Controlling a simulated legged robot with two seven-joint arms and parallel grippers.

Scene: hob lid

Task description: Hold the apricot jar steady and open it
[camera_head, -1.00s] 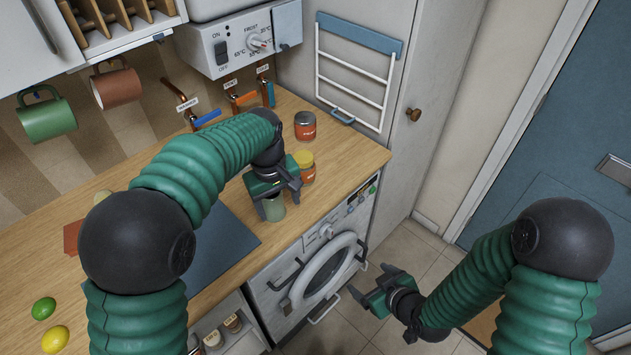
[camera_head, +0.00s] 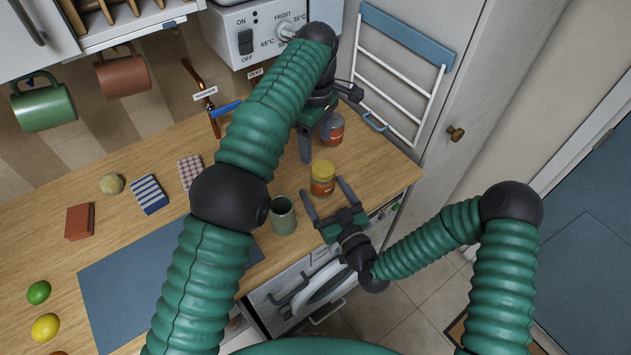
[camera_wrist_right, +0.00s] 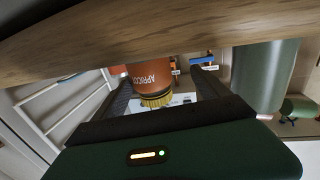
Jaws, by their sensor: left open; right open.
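The apricot jar (camera_head: 322,184), orange with a yellow lid (camera_head: 323,168), stands upright on the wooden counter near its front edge. In the right wrist view its APRICOT label (camera_wrist_right: 150,74) and lid (camera_wrist_right: 157,100) appear upside down between the fingers. My right gripper (camera_head: 327,192) is open at the jar's front side, fingertips close to it; I cannot tell whether they touch. It also shows in the right wrist view (camera_wrist_right: 165,88). My left gripper (camera_head: 328,122) is open and empty, above and behind the jar, partly in front of a second jar.
The second jar (camera_head: 334,134), orange-red with a greyish lid, stands behind the apricot jar. A green cup (camera_head: 283,216) stands left of the right gripper. A towel rack (camera_head: 400,75) hangs on the right. The washing machine (camera_head: 300,290) is below the counter (camera_head: 385,170).

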